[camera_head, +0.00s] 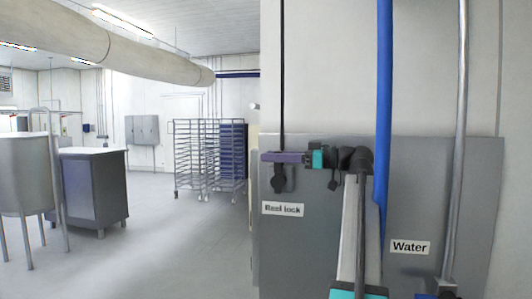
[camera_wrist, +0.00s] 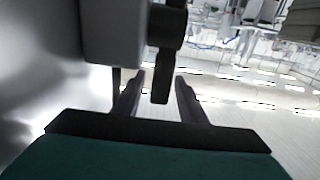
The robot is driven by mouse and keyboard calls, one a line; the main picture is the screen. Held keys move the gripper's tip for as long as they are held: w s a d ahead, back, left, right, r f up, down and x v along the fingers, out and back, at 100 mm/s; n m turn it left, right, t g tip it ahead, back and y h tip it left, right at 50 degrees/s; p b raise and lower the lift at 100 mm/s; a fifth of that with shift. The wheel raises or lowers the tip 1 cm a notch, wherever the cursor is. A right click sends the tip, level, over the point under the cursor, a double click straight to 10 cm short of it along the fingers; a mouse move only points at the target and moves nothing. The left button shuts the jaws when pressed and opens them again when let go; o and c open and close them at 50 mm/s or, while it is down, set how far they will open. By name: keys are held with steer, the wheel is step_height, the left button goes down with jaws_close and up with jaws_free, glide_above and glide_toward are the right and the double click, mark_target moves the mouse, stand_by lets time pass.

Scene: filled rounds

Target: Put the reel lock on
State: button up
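The reel lock (camera_head: 279,182) is a small black lever or knob on the grey wall panel, just above the label "Reel lock" (camera_head: 283,209). My gripper (camera_head: 272,157) reaches left across the panel at the lock's height, and its purplish fingers cover the lock's upper part. In the wrist view my gripper (camera_wrist: 160,92) is open, with one finger on each side of a black lever (camera_wrist: 161,88). Gaps show between the lever and both fingers. The lever hangs from a black pivot beside a grey housing (camera_wrist: 111,32). The lever's setting cannot be told.
A black line (camera_head: 282,75) runs down the wall to the lock. A blue hose (camera_head: 384,90) and a steel pipe (camera_head: 460,120) run down the wall beside the "Water" label (camera_head: 410,247). A grey cabinet (camera_head: 93,190) and rack (camera_head: 205,158) stand left across open floor.

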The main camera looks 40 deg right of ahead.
steer(key=shift+p+x, duration=0.35)
steer(key=shift+x, duration=1.05)
jaws_close()
